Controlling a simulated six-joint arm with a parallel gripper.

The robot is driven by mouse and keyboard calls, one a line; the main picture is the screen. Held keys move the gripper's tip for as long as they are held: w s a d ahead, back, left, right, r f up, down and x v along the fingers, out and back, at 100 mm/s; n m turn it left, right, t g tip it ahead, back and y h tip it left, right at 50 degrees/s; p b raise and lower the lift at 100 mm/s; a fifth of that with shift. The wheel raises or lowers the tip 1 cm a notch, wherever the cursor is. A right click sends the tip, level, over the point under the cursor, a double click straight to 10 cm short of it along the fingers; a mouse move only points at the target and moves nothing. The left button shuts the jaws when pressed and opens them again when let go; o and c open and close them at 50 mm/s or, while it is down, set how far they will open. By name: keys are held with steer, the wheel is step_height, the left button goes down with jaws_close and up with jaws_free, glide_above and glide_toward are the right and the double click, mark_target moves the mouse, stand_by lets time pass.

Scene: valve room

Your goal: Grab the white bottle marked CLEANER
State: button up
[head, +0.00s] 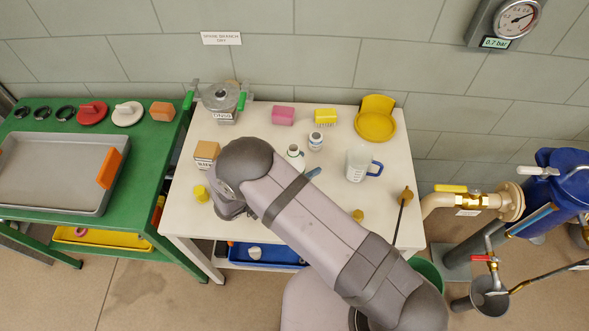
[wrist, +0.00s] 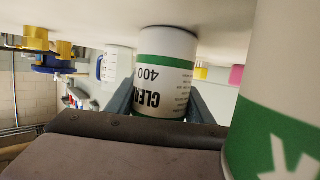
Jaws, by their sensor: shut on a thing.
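The white bottle marked CLEANER (wrist: 165,60) is in the middle of the wrist view, which is upside down. It has a green band and part of its lettering shows. My gripper (wrist: 160,105) is shut on it, a finger at each side. Its base is at or close to the white tabletop; I cannot tell if they touch. In the head view the bottle (head: 295,156) shows beside my forearm, which hides most of my gripper. A second white bottle with a green label (wrist: 270,120) stands very near on the right of the wrist view.
On the white table (head: 340,205) are a small white jar (head: 316,141) behind the bottle, a measuring jug (head: 357,163), a yellow dish (head: 375,124), two sponges and a labelled pot (head: 221,102). Valves and pipes stand right.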

mark_target(297, 149)
steer(key=shift+r, duration=0.2)
steer(key=shift+r+b, duration=0.6)
steer(key=shift+r, duration=4.15)
